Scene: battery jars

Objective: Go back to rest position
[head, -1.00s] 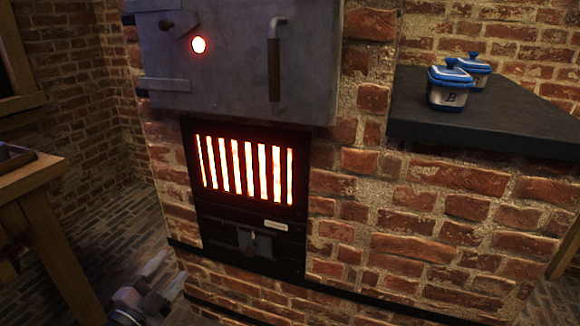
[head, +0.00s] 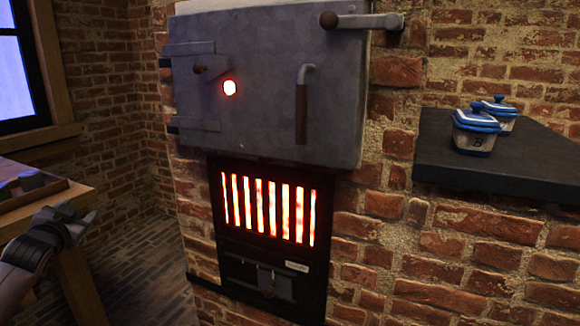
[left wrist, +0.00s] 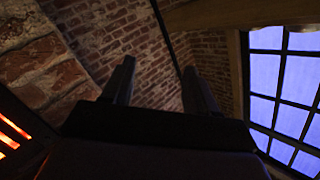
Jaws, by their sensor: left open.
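My left gripper (head: 78,222) is at the lower left of the head view, in front of the wooden table and left of the brick oven. In the left wrist view its two dark fingers (left wrist: 158,85) stand apart with nothing between them, pointing towards the brick wall and ceiling beam. My right gripper is not in any view.
A brick oven with a closed grey metal door (head: 270,90) and a glowing grate (head: 268,207) fills the middle. Two blue-lidded jars, the front one (head: 475,135) marked B, stand on a dark shelf (head: 480,178) at right. A wooden table (head: 75,200) holding a tray stands at left.

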